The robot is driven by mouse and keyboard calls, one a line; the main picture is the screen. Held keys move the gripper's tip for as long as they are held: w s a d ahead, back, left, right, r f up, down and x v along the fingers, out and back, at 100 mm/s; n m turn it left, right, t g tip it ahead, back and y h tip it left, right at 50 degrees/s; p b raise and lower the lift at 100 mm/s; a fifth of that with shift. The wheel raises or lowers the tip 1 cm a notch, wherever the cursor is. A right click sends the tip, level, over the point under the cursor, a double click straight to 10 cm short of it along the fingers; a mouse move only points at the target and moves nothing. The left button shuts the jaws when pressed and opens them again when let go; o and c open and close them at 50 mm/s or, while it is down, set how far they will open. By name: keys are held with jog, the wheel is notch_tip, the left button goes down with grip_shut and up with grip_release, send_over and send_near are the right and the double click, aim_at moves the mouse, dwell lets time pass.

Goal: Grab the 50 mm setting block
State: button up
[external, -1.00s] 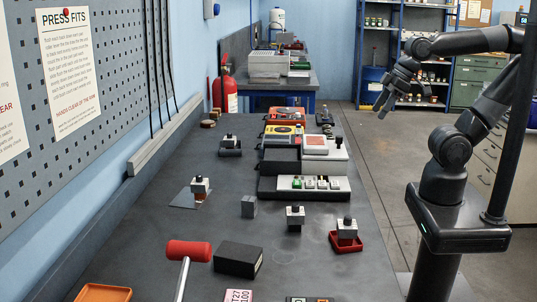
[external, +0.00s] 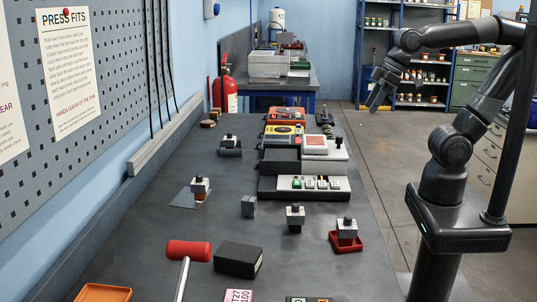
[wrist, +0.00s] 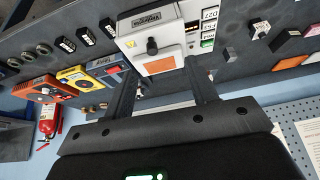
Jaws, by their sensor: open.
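No 50 mm marking is readable on any block, so I cannot tell for certain which is the setting block. A plain grey block (external: 249,207) stands alone mid-bench in the external view. My gripper (external: 375,100) is raised off the bench's right side, far from these blocks. In the wrist view my gripper (wrist: 160,72) has its two fingers apart, with nothing held.
A red-headed mallet (external: 188,251), a long black block (external: 238,260) and an orange tray (external: 104,293) lie in front. A pegboard wall (external: 110,90) borders the left.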

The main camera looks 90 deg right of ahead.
jog(key=w+a+r+g, duration=0.1)
jog(key=w+a, duration=0.1)
jog(key=w, duration=0.3)
jog(key=w+a+r, duration=0.2)
jog(key=w, duration=0.3)
jog(key=m+g, duration=0.2)
jog(key=g, duration=0.2)
send_over(249, 199)
notch_tip(249, 199, down, 13)
jog(key=f, duration=0.5)
jog(key=shift+s+a+f, duration=0.25)
jog(key=shift+a+f, duration=0.05)
jog(key=shift+f, duration=0.05)
jog(key=shift+w+d+f, duration=0.15)
jog(key=shift+d+f, duration=0.05)
jog(key=shift+f, duration=1.2)
jog(key=shift+w+d+f, duration=0.1)
jog(key=shift+d+f, duration=0.1)
jog(key=shift+f, duration=1.15)
grip_shut()
